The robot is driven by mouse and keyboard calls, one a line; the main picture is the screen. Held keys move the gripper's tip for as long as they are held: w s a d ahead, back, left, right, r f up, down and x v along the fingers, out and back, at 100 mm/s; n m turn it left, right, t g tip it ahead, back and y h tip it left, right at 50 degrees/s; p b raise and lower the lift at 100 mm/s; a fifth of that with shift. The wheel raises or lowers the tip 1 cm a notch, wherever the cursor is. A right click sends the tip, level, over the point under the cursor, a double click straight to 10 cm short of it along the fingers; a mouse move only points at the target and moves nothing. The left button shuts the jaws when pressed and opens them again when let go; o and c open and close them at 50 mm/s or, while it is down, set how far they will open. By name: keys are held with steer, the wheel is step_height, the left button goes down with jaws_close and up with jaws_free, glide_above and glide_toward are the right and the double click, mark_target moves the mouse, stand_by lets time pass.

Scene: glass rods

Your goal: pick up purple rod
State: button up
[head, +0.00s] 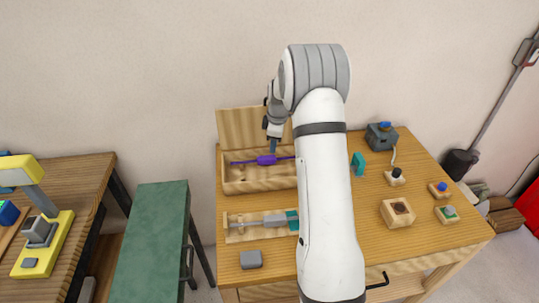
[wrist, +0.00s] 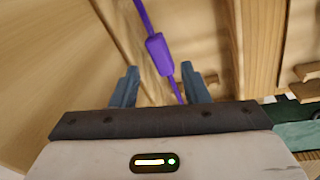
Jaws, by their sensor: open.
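The purple rod (head: 266,160) lies in the open wooden box (head: 262,186) on the table, running left to right with a thicker block at its middle. In the wrist view the rod (wrist: 158,53) runs from the top edge down between my two fingers. My gripper (head: 273,147) is above the rod's thick middle in the head view. In the wrist view my gripper (wrist: 160,85) is open, one finger on each side of the rod's line, and holds nothing. The right end of the rod is hidden behind my arm in the head view.
The box's raised lid (head: 240,127) stands behind the rod, and its walls are close around my gripper. A wooden tray (head: 235,235) with a grey tool lies in front. A teal piece (head: 358,164) and several small blocks stand on the right.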

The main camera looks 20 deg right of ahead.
mark_target(273, 157)
steer(key=shift+w+d+f+p, duration=0.1)
steer(key=shift+w+f+p, duration=0.3)
steer(key=shift+f, duration=1)
steer(key=shift+w+d+f+p, duration=0.15)
steer(key=shift+f+p, duration=0.5)
steer(key=shift+f, duration=0.7)
steer(key=shift+w+a+f+p, duration=0.1)
steer(key=shift+w+f+p, duration=0.35)
steer(key=shift+f, duration=0.95)
steer(key=shift+s, duration=0.1)
steer(key=shift+c, duration=0.5)
steer(key=c, duration=0.6)
